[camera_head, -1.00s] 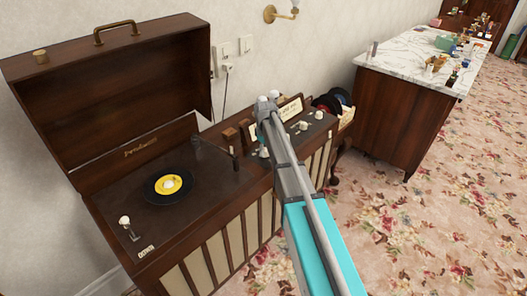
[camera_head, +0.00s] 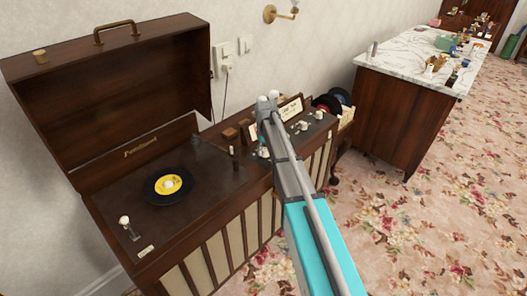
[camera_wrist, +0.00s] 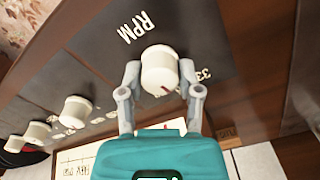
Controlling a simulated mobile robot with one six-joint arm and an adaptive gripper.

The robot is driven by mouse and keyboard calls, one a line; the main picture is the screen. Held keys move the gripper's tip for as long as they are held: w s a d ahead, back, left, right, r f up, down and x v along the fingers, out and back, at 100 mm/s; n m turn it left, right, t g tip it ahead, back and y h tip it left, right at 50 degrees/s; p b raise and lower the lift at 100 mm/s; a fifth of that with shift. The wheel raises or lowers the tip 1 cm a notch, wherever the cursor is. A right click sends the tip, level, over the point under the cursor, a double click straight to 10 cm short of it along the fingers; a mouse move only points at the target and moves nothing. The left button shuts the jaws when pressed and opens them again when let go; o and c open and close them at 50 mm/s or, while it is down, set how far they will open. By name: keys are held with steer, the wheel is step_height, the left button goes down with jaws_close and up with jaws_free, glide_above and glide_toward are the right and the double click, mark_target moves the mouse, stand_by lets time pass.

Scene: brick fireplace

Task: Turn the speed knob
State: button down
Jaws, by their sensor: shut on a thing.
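The speed knob (camera_wrist: 160,72) is a round cream knob with a red mark, beside the letters RPM on a dark panel. A number, partly cut off and reading like 33, is printed to its right in the wrist view. My gripper (camera_wrist: 160,76) has one finger on each side of the knob and is shut on it. The red mark faces down toward the teal gripper body. In the head view my arm covers most of the knob's area on the record player (camera_head: 205,225).
Several other cream knobs, such as one in the wrist view (camera_wrist: 75,110), line the same panel. A record (camera_head: 168,185) lies on the turntable under the raised lid (camera_head: 120,90). A marble-topped cabinet (camera_head: 400,65) stands to the right, with open carpet before it.

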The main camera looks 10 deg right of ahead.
steer(key=shift+s+m, duration=0.2)
steer(key=shift+m, duration=0.7)
steer(key=shift+c, duration=2.1)
jaws_free()
steer(key=shift+o, duration=0.7)
steer(key=shift+w, duration=0.1)
